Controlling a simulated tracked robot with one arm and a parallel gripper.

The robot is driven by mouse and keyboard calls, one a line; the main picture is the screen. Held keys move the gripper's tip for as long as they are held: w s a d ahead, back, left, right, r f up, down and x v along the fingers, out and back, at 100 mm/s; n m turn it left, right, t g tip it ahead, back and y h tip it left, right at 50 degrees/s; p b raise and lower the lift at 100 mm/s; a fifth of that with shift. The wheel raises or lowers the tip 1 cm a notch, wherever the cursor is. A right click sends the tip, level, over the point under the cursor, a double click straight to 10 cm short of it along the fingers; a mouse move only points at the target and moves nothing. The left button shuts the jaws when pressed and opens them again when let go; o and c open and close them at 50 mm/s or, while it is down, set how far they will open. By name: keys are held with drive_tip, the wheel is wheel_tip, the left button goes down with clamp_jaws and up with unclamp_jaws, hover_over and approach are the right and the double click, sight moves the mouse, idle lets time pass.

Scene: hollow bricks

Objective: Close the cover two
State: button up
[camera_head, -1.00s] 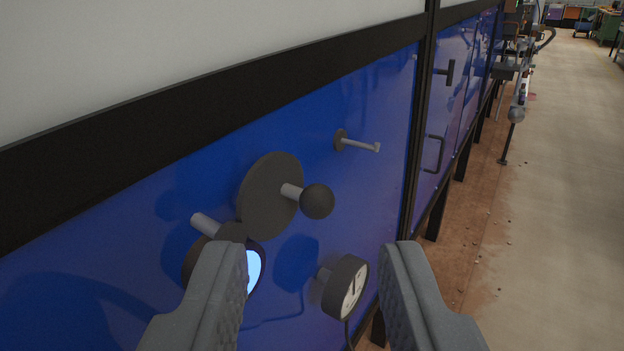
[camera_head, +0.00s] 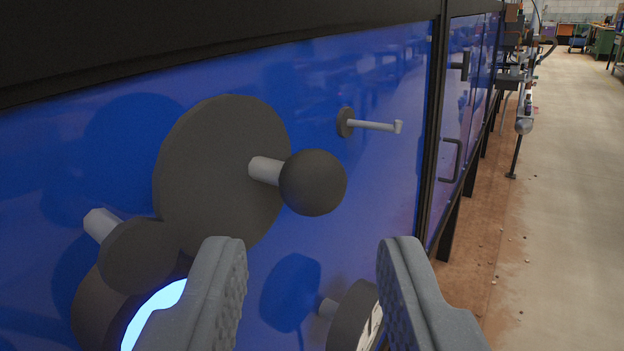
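A round dark cover (camera_head: 215,165) with a ball-shaped knob (camera_head: 313,182) on a short light stem is on the blue panel (camera_head: 330,85). The left finger hides part of the glowing opening. No label marks which cover is two.
A dial gauge (camera_head: 352,318) sticks out of the panel, partly behind the right finger. A thin grey hook (camera_head: 370,125) juts out at the upper right. More panels with handles (camera_head: 450,160) run on to the right. The floor (camera_head: 575,180) at right is mostly clear.

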sight(313, 203)
drive_tip(key=shift+w+p, duration=0.4)
drive_tip(key=shift+w, duration=1.9)
